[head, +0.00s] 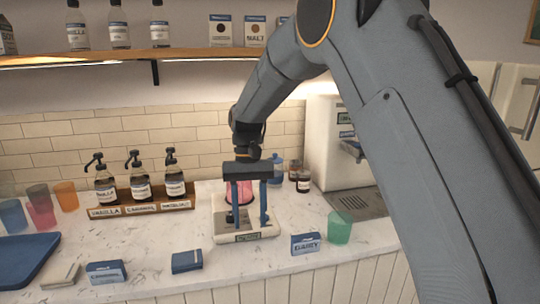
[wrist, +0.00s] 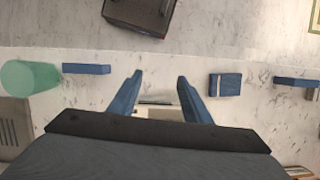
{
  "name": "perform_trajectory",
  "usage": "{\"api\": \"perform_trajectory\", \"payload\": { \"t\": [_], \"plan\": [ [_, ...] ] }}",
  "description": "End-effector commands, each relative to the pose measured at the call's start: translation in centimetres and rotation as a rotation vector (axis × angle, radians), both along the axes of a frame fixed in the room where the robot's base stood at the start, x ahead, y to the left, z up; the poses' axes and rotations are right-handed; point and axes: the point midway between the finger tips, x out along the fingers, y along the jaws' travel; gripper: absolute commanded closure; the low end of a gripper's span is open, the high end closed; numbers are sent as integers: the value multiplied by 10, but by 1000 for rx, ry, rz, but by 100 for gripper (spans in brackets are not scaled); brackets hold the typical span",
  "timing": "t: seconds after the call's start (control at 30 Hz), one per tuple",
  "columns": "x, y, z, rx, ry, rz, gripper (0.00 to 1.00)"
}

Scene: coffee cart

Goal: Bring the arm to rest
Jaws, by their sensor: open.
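My gripper (head: 249,214) points down over the front of the white scale (head: 221,224) in the head view. Its two blue fingers are apart, and the wrist view shows no object held between the fingertips (wrist: 160,82). A pink cup (head: 240,191) stands on or just behind the scale, partly hidden by the fingers. In the wrist view a pale piece, likely the scale's edge (wrist: 158,112), shows between the fingers; the cup is not visible there. My arm reaches in from the upper right and bends down to the gripper.
A green cup (head: 339,227) and a blue dairy box (head: 305,243) stand right of the scale. Blue boxes (head: 187,261) lie front left. The syrup bottle rack (head: 141,207) is behind left, the white machine (head: 335,145) behind right. A shelf (head: 180,54) runs above.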

Motion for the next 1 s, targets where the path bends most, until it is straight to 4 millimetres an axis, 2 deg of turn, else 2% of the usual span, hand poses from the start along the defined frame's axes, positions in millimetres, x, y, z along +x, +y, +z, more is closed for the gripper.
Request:
{"api": "perform_trajectory", "payload": {
  "t": [0.17,0.27,0.4,0.5,0.6,0.7,0.8,1.0],
  "plan": [
    [-16,-54,-7,15,-64,-39,56],
    [-34,-95,-13,22,-121,-66,56],
    [-74,-154,-26,28,-209,-103,56],
    [-108,-190,-36,28,-270,-124,56],
    [-142,-217,-46,25,-323,-141,56],
    [-169,-235,-54,21,-362,-150,56],
    [-186,-244,-59,18,-387,-155,56],
    [-196,-248,-62,16,-401,-157,56]
  ]
}}
